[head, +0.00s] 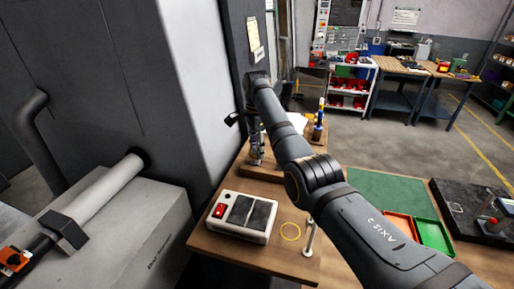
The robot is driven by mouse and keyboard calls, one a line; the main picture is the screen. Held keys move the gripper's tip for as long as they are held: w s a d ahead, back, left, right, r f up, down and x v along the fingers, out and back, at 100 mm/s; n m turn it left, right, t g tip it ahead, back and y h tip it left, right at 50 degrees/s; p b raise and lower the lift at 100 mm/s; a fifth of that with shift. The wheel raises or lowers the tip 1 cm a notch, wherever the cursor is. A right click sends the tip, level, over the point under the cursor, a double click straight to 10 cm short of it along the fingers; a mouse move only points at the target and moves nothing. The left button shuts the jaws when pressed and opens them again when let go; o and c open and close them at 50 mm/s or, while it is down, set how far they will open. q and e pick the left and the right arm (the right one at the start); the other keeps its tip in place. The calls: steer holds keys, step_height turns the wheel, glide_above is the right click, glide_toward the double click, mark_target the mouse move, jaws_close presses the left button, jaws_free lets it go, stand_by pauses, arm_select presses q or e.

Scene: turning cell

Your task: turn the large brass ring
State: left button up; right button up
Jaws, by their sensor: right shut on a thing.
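My right arm reaches across from the lower right. My right gripper (256,158) is small in the picture and points down over a brown wooden block (262,174) at the back of the bench. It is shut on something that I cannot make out. No large brass ring is clearly visible elsewhere. My left gripper is out of view.
Orange (401,226) and green (434,236) trays lie on the right, near a green mat (385,190). A grey machine (130,245) stands at left.

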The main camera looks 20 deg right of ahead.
steer(key=shift+r, duration=0.1)
steer(key=o, duration=1.2)
steer(key=shift+a, duration=0.15)
steer(key=shift+c, duration=0.2)
step_height(320, 180, up, 8)
steer(key=shift+f, duration=0.25)
steer(key=shift+f, duration=0.1)
